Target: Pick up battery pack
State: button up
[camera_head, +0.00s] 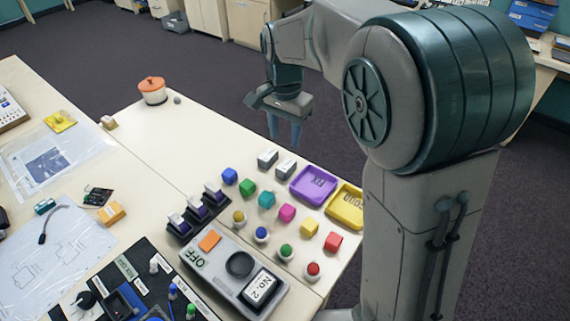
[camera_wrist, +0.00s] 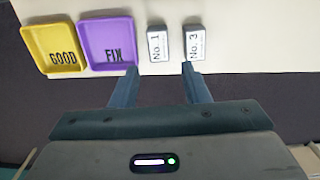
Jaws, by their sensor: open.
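Two small dark blocks with white labels, likely battery packs, lie on the table: No. 1 (camera_wrist: 157,45) and No. 3 (camera_wrist: 194,43). In the head view they show as grey blocks (camera_head: 268,159) (camera_head: 286,168) near the table's right edge. A third block, No. 2 (camera_head: 262,287), sits on the grey device marked OFF (camera_head: 219,271). My gripper (camera_head: 284,130) hangs fingers down by the table's right edge, apart from the blocks. In the wrist view its open, empty fingers (camera_wrist: 159,73) point toward No. 1 and No. 3.
Purple FIX tray (camera_head: 314,184) and yellow GOOD tray (camera_head: 346,207) lie beside the blocks. Several coloured cubes and balls on stands, such as a blue cube (camera_head: 229,175), fill the table nearby. An orange-lidded pot (camera_head: 152,91) stands at the far end. The table between is clear.

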aim_at(286, 164)
jog(key=f, duration=0.3)
jog(key=shift+w+d+f, duration=0.1)
jog(key=shift+w+f, duration=0.1)
jog(key=shift+s+d+f, duration=0.1)
jog(key=shift+f, duration=3.05)
jog(key=c, duration=0.8)
